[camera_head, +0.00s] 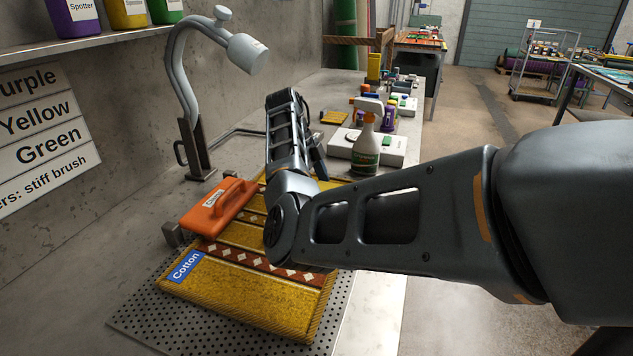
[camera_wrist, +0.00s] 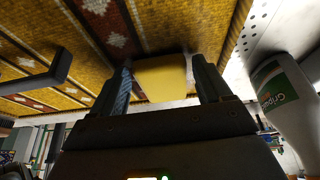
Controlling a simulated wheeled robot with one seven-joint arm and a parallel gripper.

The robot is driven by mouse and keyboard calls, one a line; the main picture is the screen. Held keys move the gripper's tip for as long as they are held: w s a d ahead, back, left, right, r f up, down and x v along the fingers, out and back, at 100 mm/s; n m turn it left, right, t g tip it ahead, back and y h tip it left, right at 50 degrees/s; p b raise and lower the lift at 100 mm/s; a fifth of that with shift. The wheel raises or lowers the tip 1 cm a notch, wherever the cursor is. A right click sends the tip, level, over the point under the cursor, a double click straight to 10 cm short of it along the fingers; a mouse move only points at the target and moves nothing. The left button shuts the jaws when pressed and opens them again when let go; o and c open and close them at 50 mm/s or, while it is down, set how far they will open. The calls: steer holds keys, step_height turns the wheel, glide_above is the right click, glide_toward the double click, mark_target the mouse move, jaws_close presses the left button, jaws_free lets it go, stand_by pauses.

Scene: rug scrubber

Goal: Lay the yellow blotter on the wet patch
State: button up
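The yellow blotter (camera_wrist: 160,78) shows in the wrist view as a plain yellow block between the two fingers of my gripper (camera_wrist: 165,82). Both fingers appear to bear on its sides. The patterned rug (camera_wrist: 65,25) fills the view beyond it; I cannot tell whether the blotter touches it. In the head view the yellow and red-brown rug (camera_head: 240,288) lies on a perforated plate, with a blue "Cotton" label. My arm hides part of the rug, and I cannot make out my gripper or the blotter there. No wet patch is clearly distinguishable.
An orange handled tool (camera_head: 215,208) lies on the rug's left side. A spray bottle (camera_head: 366,145) stands beyond my arm and also shows close to my gripper in the wrist view (camera_wrist: 280,95). A grey curved spout (camera_head: 181,75) rises behind the rug. Bottles and boxes line the bench's far end.

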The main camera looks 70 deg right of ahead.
steer(key=shift+o, duration=0.8)
steer(key=shift+r, duration=0.25)
steer(key=shift+w+r, duration=0.25)
steer(key=shift+r, duration=0.05)
steer(key=w+b, duration=0.1)
steer(key=w, duration=0.3)
steer(key=w+b, duration=0.2)
steer(key=w, duration=0.2)
steer(key=w+a+b, duration=0.1)
steer(key=w, duration=0.3)
steer(key=shift+r, duration=0.15)
steer(key=shift+c, duration=0.3)
